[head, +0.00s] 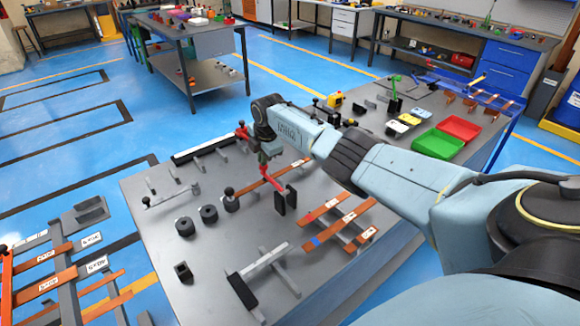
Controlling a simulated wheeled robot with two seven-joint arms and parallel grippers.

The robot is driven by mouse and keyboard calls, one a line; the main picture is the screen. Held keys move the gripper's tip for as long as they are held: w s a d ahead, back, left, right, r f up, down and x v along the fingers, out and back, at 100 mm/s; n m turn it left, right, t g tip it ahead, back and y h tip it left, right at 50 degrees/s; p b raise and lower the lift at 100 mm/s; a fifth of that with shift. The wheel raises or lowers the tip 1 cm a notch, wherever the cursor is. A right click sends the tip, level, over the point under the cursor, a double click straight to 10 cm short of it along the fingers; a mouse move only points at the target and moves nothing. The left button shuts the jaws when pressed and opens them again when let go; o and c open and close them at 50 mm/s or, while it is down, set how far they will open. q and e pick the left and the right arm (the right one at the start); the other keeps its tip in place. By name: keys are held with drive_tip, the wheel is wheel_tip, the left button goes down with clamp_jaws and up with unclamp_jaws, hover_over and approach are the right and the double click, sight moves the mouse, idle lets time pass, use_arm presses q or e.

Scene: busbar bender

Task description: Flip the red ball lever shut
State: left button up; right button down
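My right arm reaches in from the right over the grey bench (165,265). Its gripper (264,157) points down above the middle of the bench. A red lever arm (278,200) slants down from just under this gripper to a small black block (291,197). The top of the lever is close to the fingers, and I cannot tell whether they touch it. A dark red knob (242,131) shows just left of the gripper. The fingers are too small and overlapped to tell whether they are open. My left gripper is out of view.
Black round dies (209,214) and a black ball handle (229,191) stand left of the lever. Copper bars (340,222) lie on supports to its right. Green (438,143) and red (459,128) trays sit farther right. The bench's near-left surface is mostly clear.

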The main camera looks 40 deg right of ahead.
drive_tip(key=shift+s+a+f, duration=0.15)
drive_tip(key=shift+f, duration=0.15)
drive_tip(key=shift+r+p, duration=0.15)
drive_tip(key=shift+p, duration=0.2)
wheel_tip(320, 180, up, 5)
drive_tip(key=p, duration=0.5)
wheel_tip(320, 180, up, 9)
drive_tip(key=shift+s+r, duration=0.15)
drive_tip(key=shift+s, duration=0.15)
